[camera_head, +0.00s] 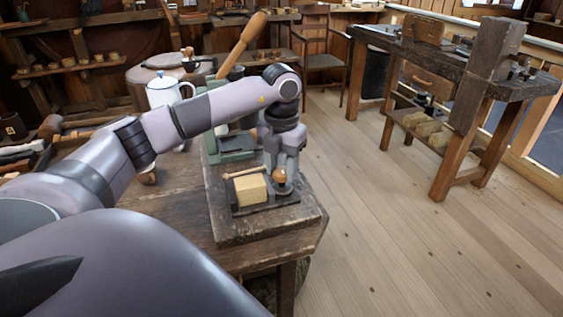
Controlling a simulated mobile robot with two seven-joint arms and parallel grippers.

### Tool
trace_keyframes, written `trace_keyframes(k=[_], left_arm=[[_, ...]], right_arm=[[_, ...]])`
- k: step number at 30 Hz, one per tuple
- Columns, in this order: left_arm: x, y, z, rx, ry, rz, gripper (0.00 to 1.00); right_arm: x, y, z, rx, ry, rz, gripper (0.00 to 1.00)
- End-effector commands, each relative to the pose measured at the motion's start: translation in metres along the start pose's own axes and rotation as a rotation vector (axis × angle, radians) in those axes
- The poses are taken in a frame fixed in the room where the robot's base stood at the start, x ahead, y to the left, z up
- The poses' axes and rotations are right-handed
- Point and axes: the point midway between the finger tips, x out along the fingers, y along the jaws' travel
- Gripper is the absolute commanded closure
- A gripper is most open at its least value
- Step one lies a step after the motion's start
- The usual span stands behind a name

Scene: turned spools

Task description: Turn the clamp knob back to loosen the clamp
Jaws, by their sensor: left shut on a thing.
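The clamp's knob (280,176) is a small round wooden ball at the right end of a dark flat base (264,209). A pale wooden block (250,190) sits on that base, left of the knob. A thin wooden rod (245,172) lies just behind the block. My left gripper (281,186) points down over the knob and is shut on it. The fingers and wrist hide part of the knob and whatever is behind it. My right gripper is out of view.
The base rests on a thick board (265,231) at the right end of the wooden workbench (185,200). A green metal machine (228,150) stands behind it, and a white enamel pot (163,92) farther left. Open floor (400,240) lies to the right, before another bench (470,85).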

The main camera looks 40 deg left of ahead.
Motion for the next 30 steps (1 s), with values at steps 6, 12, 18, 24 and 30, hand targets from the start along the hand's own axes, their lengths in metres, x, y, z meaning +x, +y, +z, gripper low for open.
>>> trace_keyframes(k=[6, 12, 18, 24, 30], left_arm=[[-0.004, 0.001, 0.001, -0.205, -0.002, 0.0, 0.86], [-0.004, 0.001, 0.001, -0.395, -0.002, 0.0, 0.86], [-0.004, 0.0, 0.001, -0.585, -0.003, -0.002, 0.86], [-0.005, 0.001, 0.001, -0.776, -0.005, -0.003, 0.86], [-0.005, 0.001, 0.001, -0.967, -0.005, -0.002, 0.86]], right_arm=[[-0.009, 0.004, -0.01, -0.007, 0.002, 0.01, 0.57], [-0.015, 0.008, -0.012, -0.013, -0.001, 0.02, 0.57], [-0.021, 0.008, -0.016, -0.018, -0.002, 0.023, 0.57], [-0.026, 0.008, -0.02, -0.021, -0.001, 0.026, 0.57], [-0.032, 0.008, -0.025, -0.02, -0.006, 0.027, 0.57]])
